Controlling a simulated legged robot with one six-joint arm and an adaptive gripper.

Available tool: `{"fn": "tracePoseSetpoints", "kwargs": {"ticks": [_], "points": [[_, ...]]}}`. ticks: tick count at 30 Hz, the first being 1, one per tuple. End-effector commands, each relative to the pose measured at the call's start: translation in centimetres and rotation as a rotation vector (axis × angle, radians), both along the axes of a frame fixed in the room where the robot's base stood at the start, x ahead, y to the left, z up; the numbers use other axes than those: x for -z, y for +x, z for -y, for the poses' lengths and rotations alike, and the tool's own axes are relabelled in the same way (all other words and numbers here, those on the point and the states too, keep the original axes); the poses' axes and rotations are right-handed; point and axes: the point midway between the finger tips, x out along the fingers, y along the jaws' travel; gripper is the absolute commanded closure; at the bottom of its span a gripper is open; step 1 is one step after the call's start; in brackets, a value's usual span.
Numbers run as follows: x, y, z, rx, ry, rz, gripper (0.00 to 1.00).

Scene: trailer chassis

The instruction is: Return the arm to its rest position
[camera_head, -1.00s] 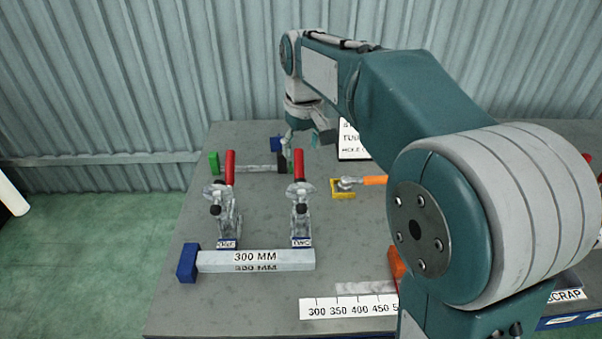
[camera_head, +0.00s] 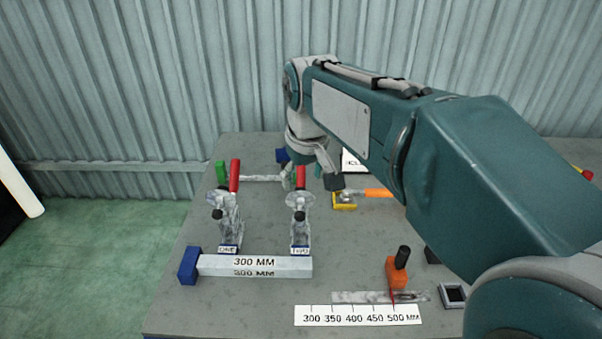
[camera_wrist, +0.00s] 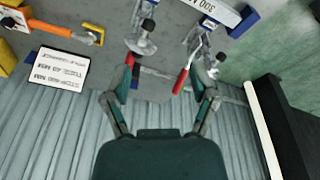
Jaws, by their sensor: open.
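My arm reaches from the lower right of the head view over the grey table (camera_head: 240,300). My gripper (camera_head: 310,180) hangs above the back of the table, beyond the toggle clamp labelled TWO (camera_head: 300,215), and is partly hidden by my wrist. In the wrist view my gripper (camera_wrist: 165,92) has its two fingers wide apart, with nothing between them. The two red-handled clamps show beyond the fingertips there: clamp TWO (camera_wrist: 142,38) and clamp ONE (camera_wrist: 205,60).
A 300 MM bar (camera_head: 255,265) lies in front of the clamps. A ruler strip (camera_head: 357,314) and an orange block with a black knob (camera_head: 398,272) are at the front. An orange-handled tool (camera_head: 375,193) lies right of the clamps. A corrugated wall (camera_head: 120,80) stands behind.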

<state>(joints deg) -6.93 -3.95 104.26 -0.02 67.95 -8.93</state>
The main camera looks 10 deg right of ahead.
Motion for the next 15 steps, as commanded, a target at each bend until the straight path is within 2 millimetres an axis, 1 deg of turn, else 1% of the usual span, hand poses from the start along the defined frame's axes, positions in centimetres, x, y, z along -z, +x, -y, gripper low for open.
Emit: {"fn": "tracePoseSetpoints", "kwargs": {"ticks": [4,7,8,11,15], "points": [[0.0,-0.1,0.0,0.000,0.000,0.001,0.25],[-0.1,-1.0,0.4,0.013,0.004,0.014,0.25],[-0.2,-1.6,0.6,0.020,0.005,0.022,0.25],[-0.2,-4.1,1.5,0.056,0.014,0.060,0.25],[0.4,-8.2,2.7,0.113,0.029,0.121,0.25]]}}
